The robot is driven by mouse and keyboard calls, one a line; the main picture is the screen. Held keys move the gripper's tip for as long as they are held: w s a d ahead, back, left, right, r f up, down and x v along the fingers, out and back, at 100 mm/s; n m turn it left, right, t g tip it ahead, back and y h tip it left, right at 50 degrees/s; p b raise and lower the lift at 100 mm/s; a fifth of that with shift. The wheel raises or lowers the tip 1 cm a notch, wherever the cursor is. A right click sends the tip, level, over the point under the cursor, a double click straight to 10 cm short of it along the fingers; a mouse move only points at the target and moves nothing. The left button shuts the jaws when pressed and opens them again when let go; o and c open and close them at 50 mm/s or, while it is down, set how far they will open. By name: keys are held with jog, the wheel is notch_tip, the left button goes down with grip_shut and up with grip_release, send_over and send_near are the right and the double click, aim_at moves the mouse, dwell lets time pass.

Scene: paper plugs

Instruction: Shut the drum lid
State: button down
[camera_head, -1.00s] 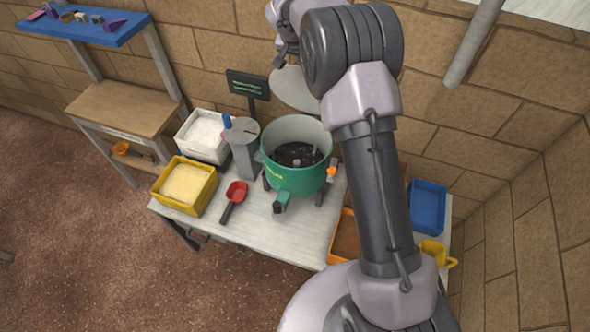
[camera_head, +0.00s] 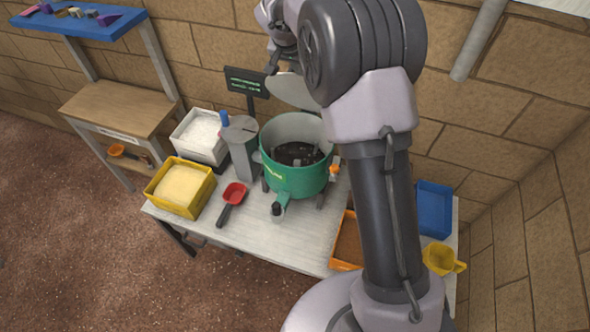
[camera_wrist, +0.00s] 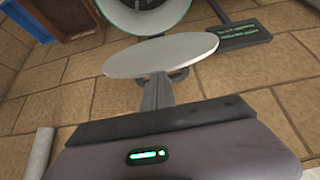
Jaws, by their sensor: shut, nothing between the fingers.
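The green drum (camera_head: 295,181) stands on the white table with its mouth uncovered and dark matter inside. Its round pale grey lid (camera_head: 291,92) stands raised and tilted behind the drum, towards the wall. In the wrist view the lid (camera_wrist: 160,56) is a wide disc, with the drum's pale inside (camera_wrist: 150,14) beyond it. My gripper (camera_wrist: 158,88) is shut and empty behind the lid, its fingers pointing at the lid's back. Whether the fingertips touch the lid, I cannot tell. In the head view my arm partly hides the lid's right side.
A dark sign (camera_head: 247,83) stands close left of the lid. A grey cylinder (camera_head: 240,147), white bin (camera_head: 199,137), yellow bin (camera_head: 181,188) and red scoop (camera_head: 232,194) are left of the drum. An orange tray (camera_head: 346,243) and blue tray (camera_head: 434,208) lie right. The brick wall is close behind.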

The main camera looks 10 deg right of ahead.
jog(key=shift+s+f+b, duration=0.3)
jog(key=shift+f+b, duration=0.15)
jog(key=shift+f, duration=0.15)
jog(key=shift+s+f+b, duration=0.3)
jog(key=shift+f+b, duration=0.1)
jog(key=shift+f, duration=0.15)
jog(key=s+b, duration=0.1)
jog(key=s+a+f+b, duration=0.1)
jog(key=b, duration=0.2)
jog(key=shift+s+a+f, duration=0.25)
jog(key=shift+s+a, duration=0.15)
jog(key=s+a+f+b, duration=0.1)
jog(key=b, duration=0.2)
jog(key=s+a+f+b, duration=0.1)
jog(key=s+f+b, duration=0.1)
jog(key=b, duration=0.1)
jog(key=shift+f, duration=0.1)
